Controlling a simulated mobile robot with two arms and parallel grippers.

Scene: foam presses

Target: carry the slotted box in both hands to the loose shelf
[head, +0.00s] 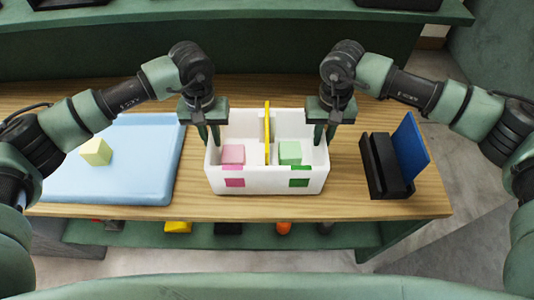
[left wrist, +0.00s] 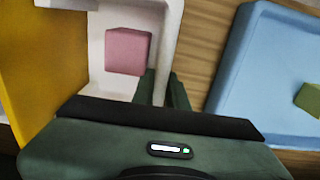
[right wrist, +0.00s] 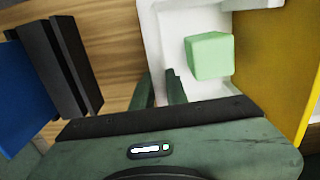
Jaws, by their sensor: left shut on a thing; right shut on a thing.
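The slotted box (head: 268,184) is white and sits upright at the middle of the wooden table, with a yellow divider (head: 267,125) standing between its two compartments. A pink block (head: 232,154) lies in the left compartment and a light green block (head: 290,152) in the right one. Pink and green patches mark its front wall. My left gripper (head: 209,134) is shut on the box's left wall; the left wrist view shows its fingers beside the pink block (left wrist: 128,52). My right gripper (head: 325,132) is shut on the right wall. I cannot identify the loose shelf for sure.
A light blue tray (head: 110,190) with a pale yellow-green block (head: 96,151) lies at the left of the table (head: 345,208). A black holder with a blue panel (head: 410,148) stands at the right. Small items lie on a green lower shelf (head: 345,236). A green ledge (head: 270,14) runs behind.

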